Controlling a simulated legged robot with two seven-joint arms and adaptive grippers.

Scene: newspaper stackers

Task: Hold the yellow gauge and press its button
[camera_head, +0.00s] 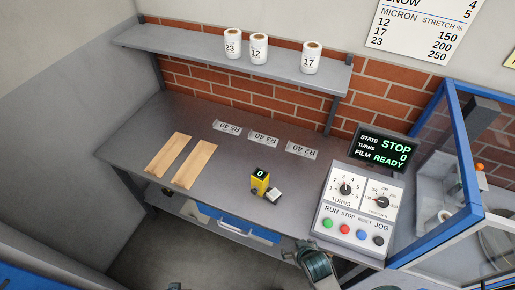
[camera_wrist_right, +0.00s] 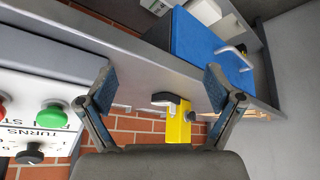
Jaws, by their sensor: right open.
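The yellow gauge (camera_head: 260,182) stands on the grey workbench, left of the control panel, with a lit display reading 0 on top. A light grey block with dark parts sits at its right front side. In the right wrist view the yellow gauge (camera_wrist_right: 178,128) shows ahead between the fingers, its lower part hidden by the gripper body. My right gripper (camera_wrist_right: 159,82) is open and empty, its fingers apart on either side, not touching the gauge. A dark part of my right arm shows at the bottom of the head view. My left gripper does not show. I cannot make out the button.
The control panel (camera_head: 356,207) with knobs and coloured buttons stands right of the gauge, below a display (camera_head: 383,148) reading STOP. Two tan strips (camera_head: 180,161) and several labels lie on the bench (camera_head: 222,170). A blue-framed enclosure (camera_head: 440,240) borders the right. A blue drawer (camera_head: 238,225) hangs below.

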